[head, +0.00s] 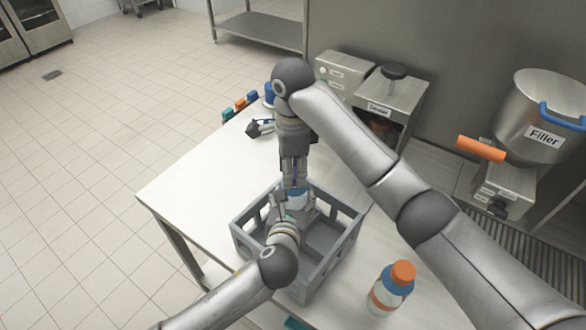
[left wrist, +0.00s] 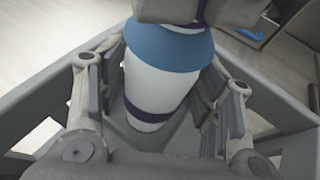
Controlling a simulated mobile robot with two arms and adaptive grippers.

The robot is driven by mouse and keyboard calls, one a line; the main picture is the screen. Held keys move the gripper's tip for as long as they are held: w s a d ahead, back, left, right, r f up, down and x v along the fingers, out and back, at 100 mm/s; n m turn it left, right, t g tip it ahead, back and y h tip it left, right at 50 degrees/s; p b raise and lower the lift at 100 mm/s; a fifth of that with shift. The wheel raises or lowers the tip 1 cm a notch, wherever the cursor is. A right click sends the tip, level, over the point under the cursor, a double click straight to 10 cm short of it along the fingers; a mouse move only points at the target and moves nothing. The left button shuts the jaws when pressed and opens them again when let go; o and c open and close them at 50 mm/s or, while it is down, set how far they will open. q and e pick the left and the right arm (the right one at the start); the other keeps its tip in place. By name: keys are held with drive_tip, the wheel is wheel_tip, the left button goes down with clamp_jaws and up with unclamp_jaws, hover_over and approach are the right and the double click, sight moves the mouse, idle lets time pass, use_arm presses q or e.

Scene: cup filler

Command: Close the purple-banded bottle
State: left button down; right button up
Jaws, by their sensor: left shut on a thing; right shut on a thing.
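The purple-banded bottle (left wrist: 162,85) has a white body, a blue shoulder and a purple band near its base. It stands in the grey crate (head: 322,277), and in the head view (head: 297,200) it is partly hidden by my grippers. My left gripper (left wrist: 160,112) is shut around its body, one finger on each side. My right gripper (head: 294,178) points down directly over the bottle's top, shut on a purple cap (head: 295,172) that is mostly hidden by the fingers. I cannot tell whether the cap is seated on the neck.
An orange-capped bottle (head: 390,288) stands right of the crate. Several small coloured things (head: 240,104) line the table's far-left edge. The sealer machine (head: 392,100) and the filler (head: 540,115) stand behind. The table's left part is clear.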

drive_tip(key=shift+w+m, duration=0.1)
drive_tip(key=shift+m, duration=0.9)
drive_tip(key=o, duration=0.7)
drive_tip(key=shift+c, duration=0.2)
drive_tip(key=shift+r, duration=0.1)
drive_tip(key=shift+r, duration=2.15)
drive_tip(key=shift+c, duration=0.2)
